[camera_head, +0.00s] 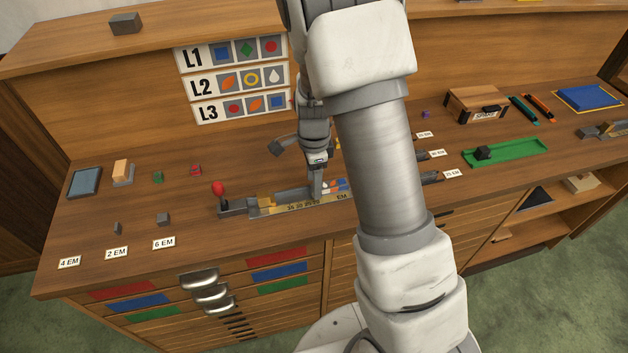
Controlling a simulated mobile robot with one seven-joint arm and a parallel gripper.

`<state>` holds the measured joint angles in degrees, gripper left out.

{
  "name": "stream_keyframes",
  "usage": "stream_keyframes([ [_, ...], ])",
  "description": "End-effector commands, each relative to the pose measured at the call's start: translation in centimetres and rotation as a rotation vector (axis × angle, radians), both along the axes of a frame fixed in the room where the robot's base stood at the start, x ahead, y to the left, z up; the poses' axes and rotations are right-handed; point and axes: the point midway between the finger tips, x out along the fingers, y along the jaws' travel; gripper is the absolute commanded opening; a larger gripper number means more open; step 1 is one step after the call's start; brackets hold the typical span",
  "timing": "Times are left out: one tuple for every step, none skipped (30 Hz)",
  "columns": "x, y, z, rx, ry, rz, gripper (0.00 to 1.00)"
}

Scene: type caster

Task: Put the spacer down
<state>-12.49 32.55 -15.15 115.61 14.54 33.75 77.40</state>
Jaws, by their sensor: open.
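My gripper (317,188) points down over the composing stick (300,205), a long tray with a ruler marked "EM" along its front edge. The jaws are open and small in this view; my arm hides much of the right of the tray. Small white, blue and orange pieces (334,185) lie in the tray just right of the gripper. I cannot tell whether a spacer lies between or below the fingertips. A thin grey spacer block (117,228) stands behind the "2 EM" label (116,253). A larger grey block (163,219) stands behind the "6 EM" label (164,243).
No block shows behind the "4 EM" label (69,262). A blue-grey pad (85,182) lies at far left. A green tray (505,152) and wooden box (476,104) are at right. The front-left bench is mostly clear.

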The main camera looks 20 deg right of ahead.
Motion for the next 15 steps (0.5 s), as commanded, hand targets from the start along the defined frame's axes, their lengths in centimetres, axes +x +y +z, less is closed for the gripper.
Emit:
stream_keyframes([
  [0.2, 0.0, 1.4, 0.001, -0.008, 0.001, 0.61],
  [0.2, 0.1, 2.1, 0.001, -0.009, 0.001, 0.61],
  [0.2, 0.1, 3.1, 0.002, -0.008, 0.001, 0.61],
  [0.2, 0.1, 3.8, 0.002, -0.009, 0.001, 0.61],
  [0.2, 0.1, 4.5, 0.002, -0.008, 0.001, 0.61],
  [0.2, 0.0, 5.5, 0.001, -0.008, 0.001, 0.61],
  [0.2, 0.1, 6.2, 0.002, -0.008, 0.001, 0.61],
  [0.2, 0.1, 6.9, 0.002, -0.008, 0.001, 0.61],
  [0.2, 0.1, 7.7, 0.002, -0.008, 0.001, 0.61],
  [0.2, 0.0, 8.4, 0.002, -0.008, 0.001, 0.61],
  [0.2, 0.0, 8.9, 0.002, -0.008, 0.001, 0.61],
  [0.1, 0.0, 9.6, 0.002, -0.006, 0.0, 0.61],
  [0.1, 0.0, 10.0, 0.002, -0.006, 0.0, 0.61],
  [0.1, 0.0, 10.4, 0.003, -0.006, 0.0, 0.61],
  [0.1, 0.1, 10.9, 0.002, -0.005, 0.0, 0.61],
])
